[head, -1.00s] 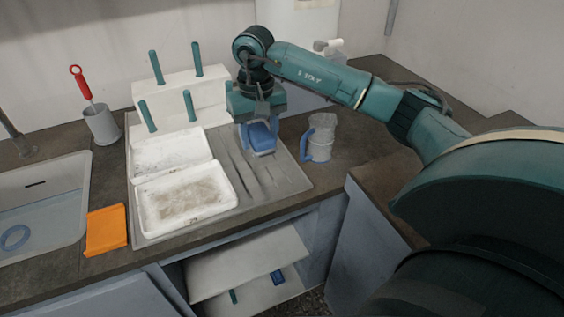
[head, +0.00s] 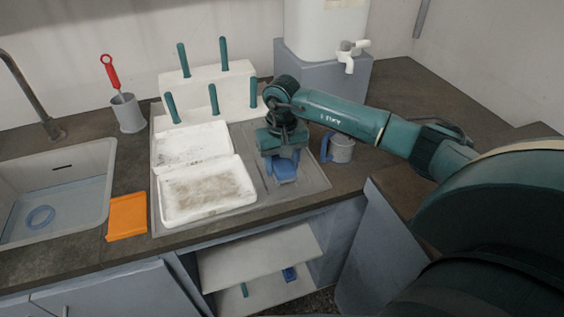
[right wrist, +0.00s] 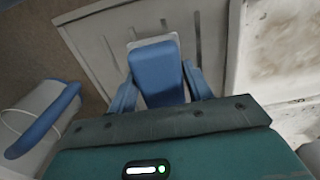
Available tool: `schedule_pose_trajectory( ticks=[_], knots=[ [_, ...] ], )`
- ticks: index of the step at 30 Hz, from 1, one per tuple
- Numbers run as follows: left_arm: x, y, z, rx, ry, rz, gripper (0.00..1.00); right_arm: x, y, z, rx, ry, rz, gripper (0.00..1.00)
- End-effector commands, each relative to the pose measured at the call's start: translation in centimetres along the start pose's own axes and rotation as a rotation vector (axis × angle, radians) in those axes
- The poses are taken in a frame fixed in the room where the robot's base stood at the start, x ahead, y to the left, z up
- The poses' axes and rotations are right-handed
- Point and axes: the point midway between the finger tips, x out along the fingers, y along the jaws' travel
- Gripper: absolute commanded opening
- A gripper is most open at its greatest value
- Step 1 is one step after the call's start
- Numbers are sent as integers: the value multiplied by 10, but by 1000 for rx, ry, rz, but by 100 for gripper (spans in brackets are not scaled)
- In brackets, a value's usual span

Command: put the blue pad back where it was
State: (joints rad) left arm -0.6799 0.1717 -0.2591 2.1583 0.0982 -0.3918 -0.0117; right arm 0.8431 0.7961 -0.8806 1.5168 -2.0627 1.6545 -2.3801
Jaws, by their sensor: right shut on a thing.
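My right gripper (head: 281,160) is shut on the blue pad (head: 285,171), over the right part of the grey ribbed drainboard (head: 303,196). In the right wrist view the blue pad (right wrist: 157,72), with a pale edge around its far end, sits between the two blue fingers (right wrist: 160,92). The drainboard (right wrist: 105,40) shows beyond it. I cannot tell whether the pad touches the board. My left gripper is not in view.
Two white trays (head: 208,195) lie left of the pad, before a white block with teal pegs (head: 212,92). A blue-handled mug (head: 343,150) stands close on the right.

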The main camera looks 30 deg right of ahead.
Motion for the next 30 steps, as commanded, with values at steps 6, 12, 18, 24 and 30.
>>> schedule_pose_trajectory(
  ticks=[6, 12, 18, 24, 30],
  knots=[
    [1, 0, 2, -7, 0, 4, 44, 2, 0, 0, 0, 0, 0, 60],
    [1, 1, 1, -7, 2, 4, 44, 2, 0, 0, 0, 0, 0, 72],
    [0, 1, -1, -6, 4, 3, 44, 1, 0, 0, 0, 0, 0, 72],
    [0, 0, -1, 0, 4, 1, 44, -19, 0, -1, -1, 5, 1, 72],
    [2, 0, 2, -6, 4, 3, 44, -63, 0, -1, -1, 6, 0, 72]
  ],
)
